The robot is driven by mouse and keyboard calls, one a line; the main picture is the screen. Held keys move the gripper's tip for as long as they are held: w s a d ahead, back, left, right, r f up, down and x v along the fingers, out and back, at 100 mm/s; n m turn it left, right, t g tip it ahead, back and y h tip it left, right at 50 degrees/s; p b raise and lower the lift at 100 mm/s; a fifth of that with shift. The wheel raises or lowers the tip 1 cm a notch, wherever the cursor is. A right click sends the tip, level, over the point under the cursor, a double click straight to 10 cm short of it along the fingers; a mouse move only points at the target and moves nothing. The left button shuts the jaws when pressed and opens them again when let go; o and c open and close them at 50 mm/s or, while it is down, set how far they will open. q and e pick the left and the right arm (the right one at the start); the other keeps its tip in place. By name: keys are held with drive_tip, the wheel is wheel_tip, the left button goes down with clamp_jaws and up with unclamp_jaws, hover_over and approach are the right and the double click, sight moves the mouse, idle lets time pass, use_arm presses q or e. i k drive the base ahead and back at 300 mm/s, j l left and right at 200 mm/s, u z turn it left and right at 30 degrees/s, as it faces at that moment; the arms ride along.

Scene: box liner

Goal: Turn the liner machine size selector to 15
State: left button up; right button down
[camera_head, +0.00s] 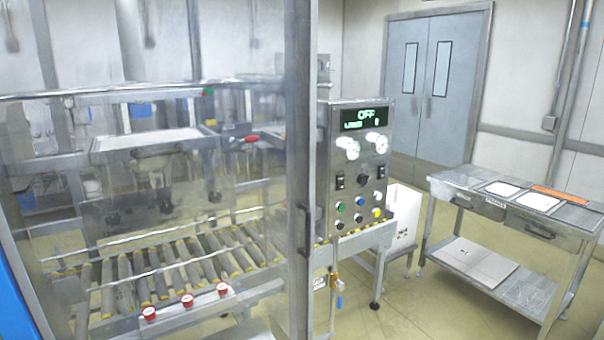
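The liner machine's control panel (358,170) is an upright steel box right of the grey door post. Under the display are two white round gauges or dials (352,149). A black knob (363,181) sits mid-panel between two black switches, with several coloured buttons below. I cannot tell which control is the size selector or read a setting of 15. Neither of my grippers shows.
A transparent guard with a grey post (300,170) stands in front of the roller conveyor (170,270) at left. A steel table (520,204) with white sheets is at right. A white bin (403,218) stands behind the panel.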

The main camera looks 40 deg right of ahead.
sight(364, 179)
drive_tip(key=z, duration=1.7)
